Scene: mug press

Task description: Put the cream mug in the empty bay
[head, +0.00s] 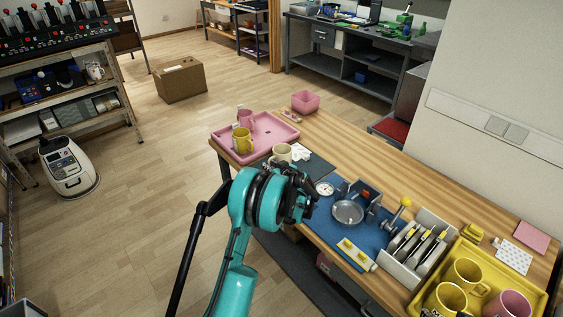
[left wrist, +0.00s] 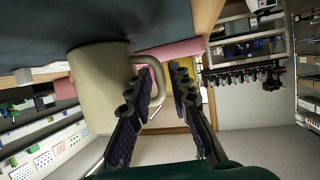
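The cream mug (head: 281,152) stands upright on a dark grey mat (head: 316,166) beside the pink tray, partly hidden behind my left gripper (head: 292,178) in the head view. In the left wrist view the cream mug (left wrist: 98,85) is large and close, with its handle toward the fingers. My left gripper (left wrist: 160,88) is open there, its two dark fingers apart, with the handle's outer edge at the gap between them. Whether a finger touches the handle cannot be told. My right gripper is out of view. I cannot make out which spot is the empty bay.
The pink tray (head: 279,127) holds a pink mug (head: 246,117) and a yellow mug (head: 242,140). A blue mat (head: 325,226) carries a metal dish (head: 347,212) and press parts. A grey rack (head: 396,268) and yellow tray (head: 532,287) with mugs stand at right.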

